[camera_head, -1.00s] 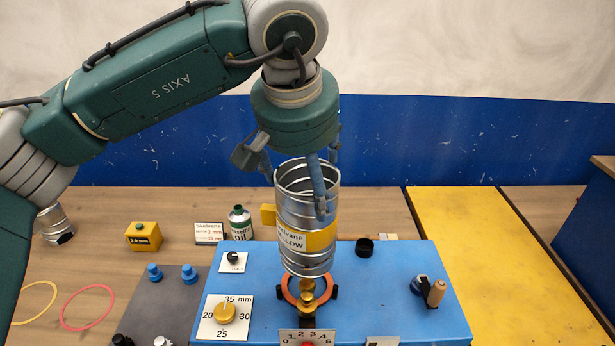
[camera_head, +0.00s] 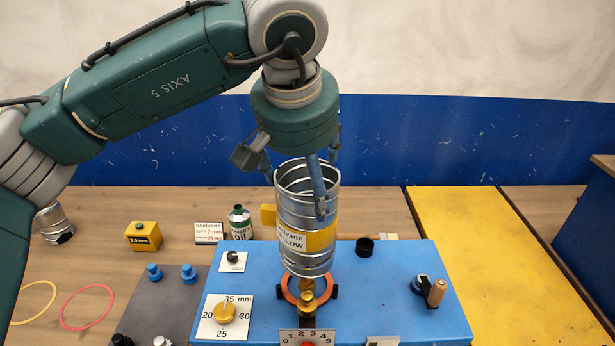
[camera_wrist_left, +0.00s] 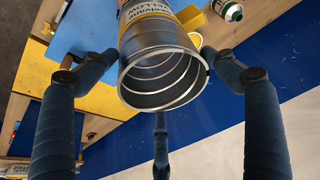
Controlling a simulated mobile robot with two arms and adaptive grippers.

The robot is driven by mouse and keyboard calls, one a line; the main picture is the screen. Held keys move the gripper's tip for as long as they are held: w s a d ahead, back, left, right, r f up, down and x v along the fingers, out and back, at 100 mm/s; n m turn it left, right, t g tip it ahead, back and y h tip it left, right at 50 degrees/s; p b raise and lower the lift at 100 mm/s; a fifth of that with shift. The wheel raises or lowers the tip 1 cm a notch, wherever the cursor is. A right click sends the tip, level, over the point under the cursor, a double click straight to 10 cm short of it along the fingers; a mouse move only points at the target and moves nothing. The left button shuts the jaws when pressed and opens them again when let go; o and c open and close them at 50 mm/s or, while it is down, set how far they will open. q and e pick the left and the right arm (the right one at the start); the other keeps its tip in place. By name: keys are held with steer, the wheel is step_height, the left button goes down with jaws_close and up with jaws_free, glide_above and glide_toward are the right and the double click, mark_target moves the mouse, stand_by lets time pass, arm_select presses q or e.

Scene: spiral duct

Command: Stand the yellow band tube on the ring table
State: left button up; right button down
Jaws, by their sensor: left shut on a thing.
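The yellow band tube (camera_head: 306,252) is a ribbed metal duct with a yellow band and a "Skelvane YELLOW" label. It hangs upright, open end up, above the blue machine. My left gripper (camera_head: 304,192) is shut on its upper part, one finger running down its near right side. In the left wrist view the tube (camera_wrist_left: 165,65) sits between the blue fingers, and I look into its open end. The ring table, an orange ring with black jaws (camera_head: 287,290), lies below the tube's lower end, which hides part of it. I cannot tell whether they touch. My right gripper is not in view.
The blue machine (camera_head: 385,290) carries a gold dial (camera_head: 225,312), a black cap (camera_head: 364,246) and a crank with a wooden handle (camera_head: 437,293). An oil bottle (camera_head: 240,223) and a yellow block (camera_head: 144,236) stand behind left. The yellow surface (camera_head: 490,260) at right is clear.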

mark_target(301, 195)
arm_select(q)
steer(key=shift+f+b, duration=1.2)
steer(key=shift+f, duration=0.4)
steer(key=shift+f+b, duration=2.05)
steer(key=shift+f, duration=0.65)
steer(key=o, duration=1.8)
steer(key=v, duration=1.2)
